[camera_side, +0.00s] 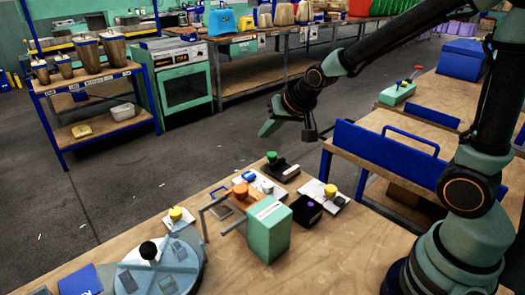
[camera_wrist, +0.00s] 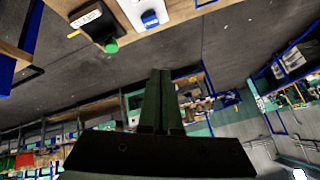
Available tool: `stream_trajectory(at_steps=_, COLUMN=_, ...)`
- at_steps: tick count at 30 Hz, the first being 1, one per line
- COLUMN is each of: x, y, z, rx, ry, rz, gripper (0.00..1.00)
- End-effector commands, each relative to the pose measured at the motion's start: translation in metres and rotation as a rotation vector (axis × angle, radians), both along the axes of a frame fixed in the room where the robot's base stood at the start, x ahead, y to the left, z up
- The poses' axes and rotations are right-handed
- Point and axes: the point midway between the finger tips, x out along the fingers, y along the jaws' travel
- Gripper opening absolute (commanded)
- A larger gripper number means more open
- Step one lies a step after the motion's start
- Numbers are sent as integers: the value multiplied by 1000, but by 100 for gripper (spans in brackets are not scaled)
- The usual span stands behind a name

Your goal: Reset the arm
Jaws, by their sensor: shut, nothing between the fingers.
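My gripper (camera_side: 270,128) is in the side view, held up in the air above the floor beyond the workbench (camera_side: 335,250). It points down and to the left. In the wrist view my gripper (camera_wrist: 160,72) has its two green fingers together with nothing between them. The arm reaches up from its base at the right of the side view and bends down to the gripper. The gripper touches nothing.
On the workbench stand a green box (camera_side: 268,232), a press with a green knob (camera_side: 272,157), one with a yellow knob (camera_side: 331,190) and a round grey device (camera_side: 150,265). A blue-edged table (camera_side: 400,150) stands right. The grey floor (camera_side: 200,145) is clear.

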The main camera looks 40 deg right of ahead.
Motion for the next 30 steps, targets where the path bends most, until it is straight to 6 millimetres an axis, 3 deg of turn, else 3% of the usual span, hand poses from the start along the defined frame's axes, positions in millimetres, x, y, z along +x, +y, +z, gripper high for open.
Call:
stream_trajectory(at_steps=1, x=-12, y=-1, z=14, rx=-24, ry=5, rz=28, gripper=0)
stream_trajectory(at_steps=6, x=-59, y=-2, z=41, rx=-106, ry=63, rz=135, gripper=0)
stream_trajectory(at_steps=12, x=-115, y=-3, z=60, rx=-191, ry=127, rz=262, gripper=0)
stream_trajectory(at_steps=16, x=-143, y=-3, z=65, rx=-227, ry=160, rz=324, gripper=0)
stream_trajectory(at_steps=21, x=-161, y=-3, z=66, rx=-249, ry=184, rz=364, gripper=0)
stream_trajectory(at_steps=30, x=-162, y=-3, z=66, rx=-250, ry=187, rz=368, gripper=0)
